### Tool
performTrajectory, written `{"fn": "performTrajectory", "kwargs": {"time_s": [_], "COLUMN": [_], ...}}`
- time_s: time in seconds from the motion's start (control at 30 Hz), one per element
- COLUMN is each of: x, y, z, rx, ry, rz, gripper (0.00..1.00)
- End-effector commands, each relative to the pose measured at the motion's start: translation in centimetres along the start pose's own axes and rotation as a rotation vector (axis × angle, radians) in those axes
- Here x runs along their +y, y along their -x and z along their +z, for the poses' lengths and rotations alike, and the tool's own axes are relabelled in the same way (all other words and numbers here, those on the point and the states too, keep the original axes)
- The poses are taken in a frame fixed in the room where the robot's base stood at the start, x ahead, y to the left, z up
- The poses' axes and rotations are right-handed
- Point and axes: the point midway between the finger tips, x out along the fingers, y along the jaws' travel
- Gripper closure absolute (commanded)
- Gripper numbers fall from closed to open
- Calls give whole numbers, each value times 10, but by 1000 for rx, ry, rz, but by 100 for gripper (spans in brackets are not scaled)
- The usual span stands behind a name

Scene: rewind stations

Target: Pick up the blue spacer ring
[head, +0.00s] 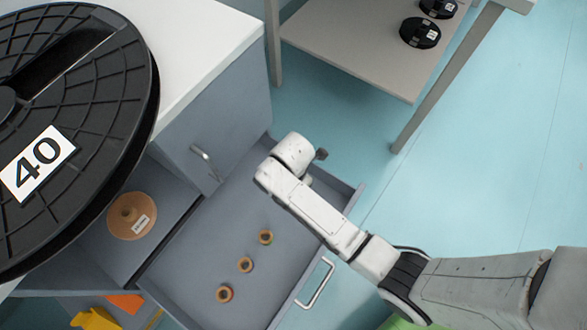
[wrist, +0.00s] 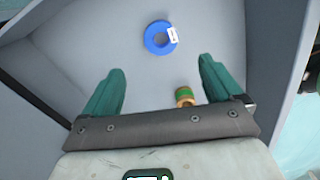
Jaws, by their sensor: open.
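The blue spacer ring (wrist: 153,38) lies flat on the grey drawer floor in the wrist view, with a white label on its right side. I do not see it in the head view, where my arm covers part of the drawer. My gripper (wrist: 161,68) is open, with its green fingers apart and nothing held between them. The ring is ahead of the fingertips, apart from them and near the middle of the gap. The gripper's fingers do not show in the head view.
The open drawer (head: 190,262) also holds small tan rings (head: 245,264); a green-and-tan one (wrist: 184,97) shows between my fingers. Its walls stand close around. A big black spool (head: 100,95) marked 40 is at left. A grey table (head: 345,35) with black spools stands behind.

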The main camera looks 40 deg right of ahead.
Motion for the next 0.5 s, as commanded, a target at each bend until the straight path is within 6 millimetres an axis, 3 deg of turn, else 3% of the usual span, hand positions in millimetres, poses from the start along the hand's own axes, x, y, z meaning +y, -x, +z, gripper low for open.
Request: {"fn": "performTrajectory", "kwargs": {"time_s": [0.3, 0.5], "x": [2, 1], "y": [-47, -59], "z": [-1, -1], "rx": [0, 0], "ry": [21, 19], "rz": [-3, -1], "gripper": [8, 8]}}
